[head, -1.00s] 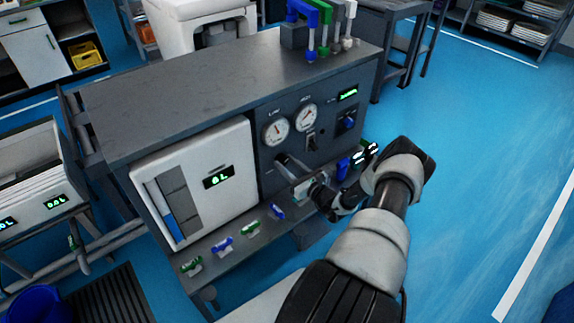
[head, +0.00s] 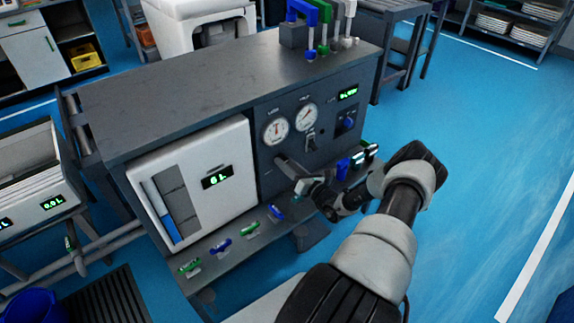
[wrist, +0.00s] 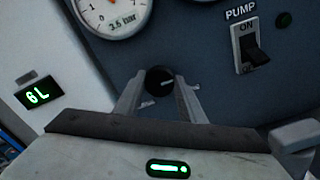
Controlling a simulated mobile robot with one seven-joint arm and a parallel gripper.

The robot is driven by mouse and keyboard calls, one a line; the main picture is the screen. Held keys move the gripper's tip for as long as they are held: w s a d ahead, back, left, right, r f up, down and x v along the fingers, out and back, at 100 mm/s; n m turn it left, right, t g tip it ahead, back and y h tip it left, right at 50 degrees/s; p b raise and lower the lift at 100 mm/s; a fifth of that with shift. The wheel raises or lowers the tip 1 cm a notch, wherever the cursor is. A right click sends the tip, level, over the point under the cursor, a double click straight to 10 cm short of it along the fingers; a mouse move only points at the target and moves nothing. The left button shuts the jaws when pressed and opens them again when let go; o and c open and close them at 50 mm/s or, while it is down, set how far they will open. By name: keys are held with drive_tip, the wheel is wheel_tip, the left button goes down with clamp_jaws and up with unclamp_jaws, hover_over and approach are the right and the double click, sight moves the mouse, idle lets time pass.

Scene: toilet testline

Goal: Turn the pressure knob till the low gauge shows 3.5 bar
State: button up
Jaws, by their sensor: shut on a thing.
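The pressure knob (wrist: 158,78) is a small black round knob with a pale pointer line, on the dark panel. My gripper (wrist: 160,86) has one finger on each side of it and is shut on it. In the head view my gripper (head: 296,180) reaches the panel below the gauges and hides the knob. The low gauge (head: 276,130) is the left white dial, its needle pointing about straight up, near mid-scale. In the wrist view the low gauge (wrist: 112,16) is cut off at the top; "3.5 bar" is printed on its face.
The high gauge (head: 306,117) is to the right of the low one. A pump switch (wrist: 254,47) marked ON is to the right of the knob. A white panel with a "6L" display (head: 217,177) is on the left. Small coloured clips line the ledge (head: 238,259) below.

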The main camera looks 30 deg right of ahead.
drive_tip(key=shift+f, duration=0.1)
drive_tip(key=o, duration=1)
drive_tip(key=shift+o, duration=0.2)
drive_tip(key=shift+s, duration=0.1)
drive_tip(key=s+d+p, duration=0.1)
drive_tip(key=s+p, duration=0.2)
drive_tip(key=s, duration=1.4)
drive_tip(key=shift+s+d, duration=0.15)
